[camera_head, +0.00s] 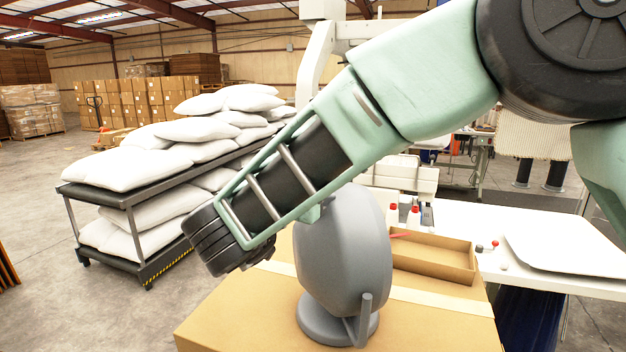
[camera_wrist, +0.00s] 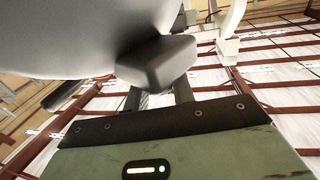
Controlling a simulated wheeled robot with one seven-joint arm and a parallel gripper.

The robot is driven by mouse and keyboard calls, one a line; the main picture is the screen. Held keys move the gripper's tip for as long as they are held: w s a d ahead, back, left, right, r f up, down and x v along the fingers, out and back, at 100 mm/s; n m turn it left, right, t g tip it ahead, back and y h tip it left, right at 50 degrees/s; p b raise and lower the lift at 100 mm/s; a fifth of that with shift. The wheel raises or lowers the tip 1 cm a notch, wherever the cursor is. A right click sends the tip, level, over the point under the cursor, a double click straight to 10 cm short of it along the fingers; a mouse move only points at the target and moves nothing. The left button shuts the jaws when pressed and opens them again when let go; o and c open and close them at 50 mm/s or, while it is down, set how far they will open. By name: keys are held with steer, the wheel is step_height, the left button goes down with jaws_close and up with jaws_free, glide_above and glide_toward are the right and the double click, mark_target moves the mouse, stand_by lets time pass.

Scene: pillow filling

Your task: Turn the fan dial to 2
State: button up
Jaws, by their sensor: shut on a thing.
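The grey fan (camera_head: 345,250) stands upright on a round base on a cardboard-coloured surface, partly covered by my arm in the head view. In the wrist view its smooth grey body (camera_wrist: 70,35) fills the upper left. A blocky grey dial (camera_wrist: 157,62) juts from it. My gripper (camera_wrist: 160,93) has its two dark fingers at the dial, shut on it. The fingertips are partly hidden behind the dial. No dial number or mark is readable. The head view does not show the gripper's fingers.
An open cardboard tray (camera_head: 430,275) lies right behind the fan. Small red-capped items (camera_head: 403,212) stand beyond it. A white table (camera_head: 480,225) holds a flat white pillow (camera_head: 570,245). A cart (camera_head: 150,255) stacked with white pillows stands left, with open floor around it.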

steer(key=m+g+h, duration=0.4)
steer(key=g+h, duration=0.1)
steer(key=shift+r+m+h+p, duration=0.1)
steer(key=shift+m+h+p, duration=0.2)
steer(key=shift+m+p, duration=0.1)
steer(key=o, duration=1)
steer(key=shift+c, duration=0.2)
steer(key=shift+a, duration=0.15)
steer(key=b+v, duration=0.3)
steer(key=v, duration=1.4)
steer(key=shift+b, duration=0.4)
steer(key=shift+a, duration=0.1)
